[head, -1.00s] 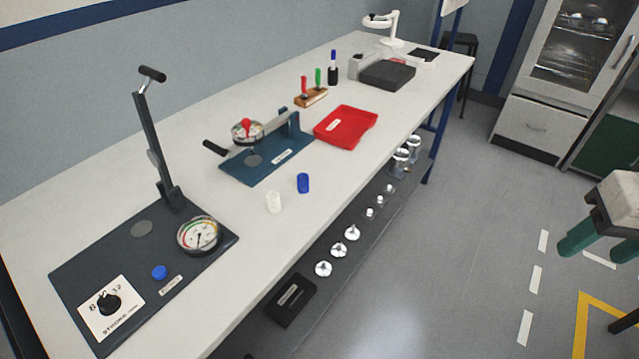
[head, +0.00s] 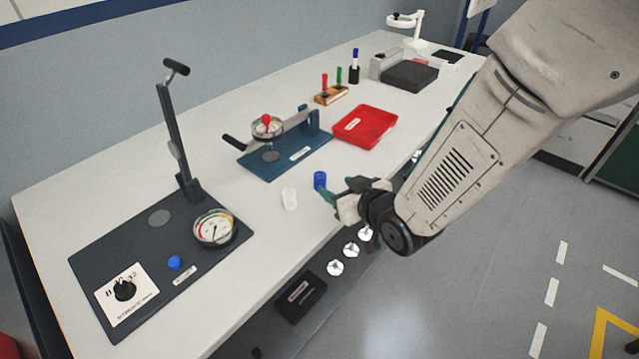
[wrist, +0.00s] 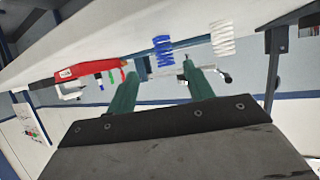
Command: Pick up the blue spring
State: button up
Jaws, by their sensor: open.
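The blue spring (head: 320,180) stands upright on the white workbench, near its front edge. In the wrist view the blue spring (wrist: 163,50) shows its coils, above and between the tips of my two green fingers. My gripper (head: 334,192) is open and empty, beside the spring on its right in the head view. In the wrist view my gripper (wrist: 155,75) has its fingers apart with a gap between them. I cannot tell whether a finger touches the spring. A white spring (head: 289,198) stands to the left of the blue one, also seen in the wrist view (wrist: 222,39).
A dark blue lever fixture (head: 262,166) stands behind the springs. A red tray (head: 366,126) lies to the right. A dark press plate with gauge (head: 215,227) is at the left. Bare bench (head: 245,205) lies left of the white spring.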

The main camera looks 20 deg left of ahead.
aim_at(321, 181)
jog(key=shift+s+a+f, duration=0.1)
jog(key=shift+a+f, duration=0.15)
jog(key=shift+a, duration=0.2)
jog(key=x, duration=0.7)
jog(key=shift+w+a, duration=0.2)
jog(key=shift+r, duration=0.1)
jog(key=c, duration=1.1)
